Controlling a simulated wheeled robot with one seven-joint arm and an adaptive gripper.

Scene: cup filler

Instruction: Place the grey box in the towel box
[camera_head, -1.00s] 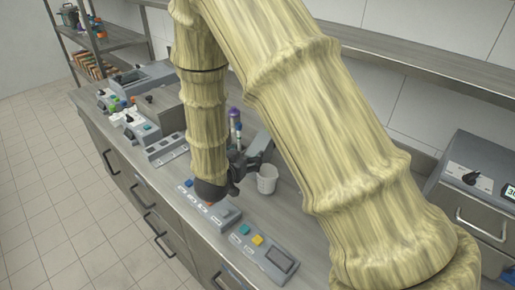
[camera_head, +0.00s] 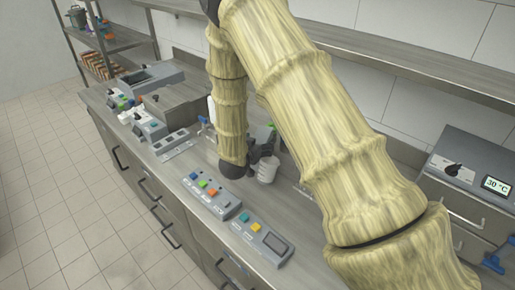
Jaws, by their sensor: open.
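My gripper (camera_head: 261,157) is low over the counter, partly hidden behind my own forearm. Its dark fingers are apart, close beside a white cup (camera_head: 268,170); I cannot tell whether they touch it. No object shows held between them. A grey box-shaped unit (camera_head: 178,106) stands further along the counter to the left, but I cannot tell whether it is the task's grey box. I cannot make out a towel box; part of the counter is hidden behind my arm.
Several small devices stand at the far left end. A grey unit with a temperature display (camera_head: 496,186) stands at right. A wall shelf (camera_head: 350,41) runs behind my arm.

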